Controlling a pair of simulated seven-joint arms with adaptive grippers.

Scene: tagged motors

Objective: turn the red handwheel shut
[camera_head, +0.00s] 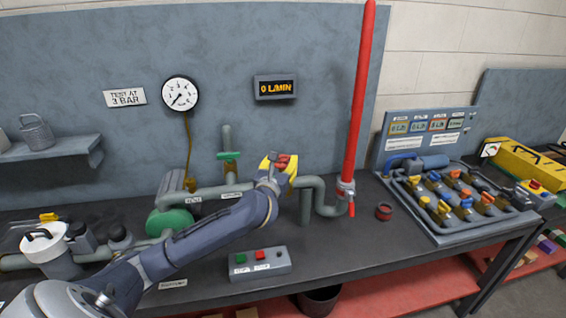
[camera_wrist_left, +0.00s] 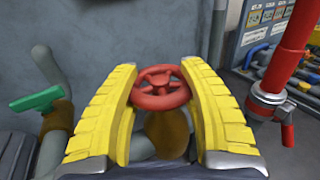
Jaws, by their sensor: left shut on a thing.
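The red handwheel (camera_wrist_left: 160,100) sits on a brassy valve body (camera_wrist_left: 167,132) in the pipe run. In the head view the handwheel (camera_head: 284,160) shows only in part, between my fingers. My left gripper (camera_head: 278,167) reaches it from the left, and its yellow fingers are shut on the wheel, one on each side of the rim. The fingers hide part of the rim. The display (camera_head: 275,87) on the back panel reads 0 L/MIN. A round gauge (camera_head: 180,93) hangs to its left. My right gripper is not in view.
A tall red pipe (camera_head: 357,90) rises just right of the handwheel. A green-handled valve (camera_head: 228,155) stands to its left. A button box (camera_head: 260,263) lies in front on the dark bench. A valve manifold tray (camera_head: 448,238) fills the right side.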

